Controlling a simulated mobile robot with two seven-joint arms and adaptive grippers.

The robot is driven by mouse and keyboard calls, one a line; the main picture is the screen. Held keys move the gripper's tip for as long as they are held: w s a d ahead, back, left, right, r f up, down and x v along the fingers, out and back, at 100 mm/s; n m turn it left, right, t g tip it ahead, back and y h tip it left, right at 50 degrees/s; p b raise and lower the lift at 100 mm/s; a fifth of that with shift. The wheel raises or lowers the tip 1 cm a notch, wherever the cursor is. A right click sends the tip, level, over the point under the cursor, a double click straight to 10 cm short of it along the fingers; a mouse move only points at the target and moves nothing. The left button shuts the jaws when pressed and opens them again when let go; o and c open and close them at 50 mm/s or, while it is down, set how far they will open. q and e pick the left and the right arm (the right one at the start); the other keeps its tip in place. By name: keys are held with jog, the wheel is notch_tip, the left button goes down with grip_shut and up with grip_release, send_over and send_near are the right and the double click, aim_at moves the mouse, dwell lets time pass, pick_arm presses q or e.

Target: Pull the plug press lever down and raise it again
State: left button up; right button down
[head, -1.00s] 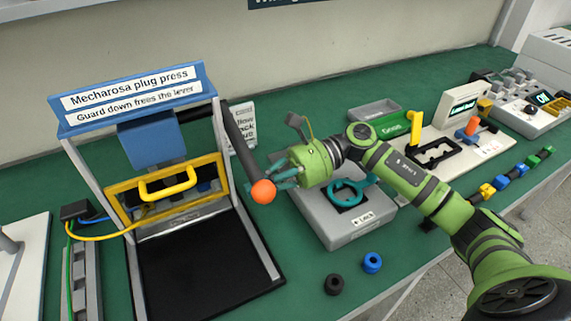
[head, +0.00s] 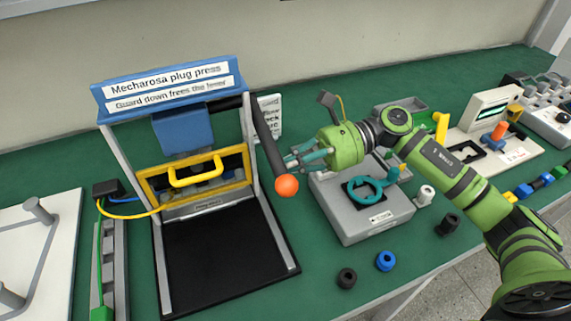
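The plug press (head: 168,88) stands at the left, with a blue sign and a blue head block (head: 183,130). Its yellow guard frame (head: 196,170) with a handle is below the block, in front of the press opening. The dark lever (head: 264,140) slants down from the press's upper right side and ends in an orange ball (head: 287,186). My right gripper (head: 292,160) is just right of the lever, a little above the ball. Its fingers look spread; I cannot tell whether they touch the lever. My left gripper is not in view.
A grey box with a teal ring (head: 365,190) stands right under my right gripper. A black ring (head: 346,278) and a blue ring (head: 386,261) lie in front. A white board (head: 40,250) is at the far left.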

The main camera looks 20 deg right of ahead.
jog(key=shift+s+r, duration=0.1)
jog(key=shift+r, duration=0.2)
notch_tip(320, 180, up, 13)
jog(key=m+g+p, duration=0.2)
jog(key=m+p, duration=0.4)
jog(key=m, duration=0.3)
jog(key=shift+w+f, duration=0.2)
jog(key=shift+w, duration=0.25)
